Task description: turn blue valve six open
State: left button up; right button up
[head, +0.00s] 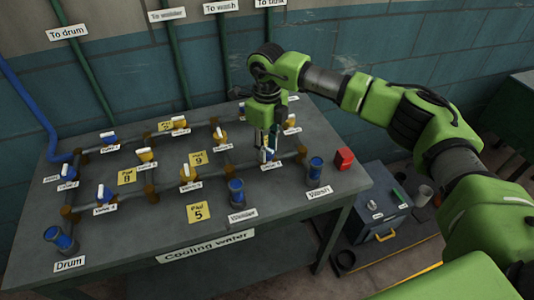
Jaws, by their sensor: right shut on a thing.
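My right gripper (266,147) reaches down over the right part of the pipe board. It is shut on the handle of a blue valve (267,156), and its fingers partly hide that handle. The label (271,166) below this valve is too small to read surely. My left gripper is not in view.
Yellow valves (187,173) stand among the pipes on the grey table (130,232). Blue cylinders marked Drum (62,240) and Wash (315,172) stand at the front, with another (236,190) between. A red block (344,158) lies at the right edge. A grey toolbox (375,208) is beside the table.

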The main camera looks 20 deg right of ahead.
jog(key=n+b, duration=0.3)
jog(key=n, duration=0.2)
jog(key=shift+n+b, duration=0.85)
jog(key=shift+n, duration=0.65)
jog(key=shift+n+b, duration=0.45)
jog(key=shift+n, duration=1.05)
jog(key=o, duration=1.1)
notch_tip(320, 180, up, 12)
